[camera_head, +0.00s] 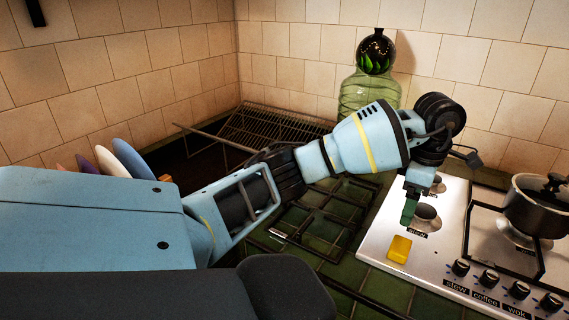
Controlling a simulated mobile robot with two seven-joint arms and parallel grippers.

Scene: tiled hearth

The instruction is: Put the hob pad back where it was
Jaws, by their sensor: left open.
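The hob pad, which I take to be the small yellow block (399,249), lies flat on the left front part of the steel hob (378,240), near its edge. My left gripper (438,184) is open above the left side of the hob. One finger points down with a dark green tip, a little above and behind the pad in the picture; the other finger sticks out to the right. Nothing shows between the fingers, and they look apart from the pad. My right gripper is not in view.
A lidded pot (535,208) stands on the right of the hob, behind the front knobs (488,279). A green glass bottle (352,92) stands against the tiled back wall. A wire rack (270,130) and several plates (132,158) are to the left. Green tiles lie before the hob.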

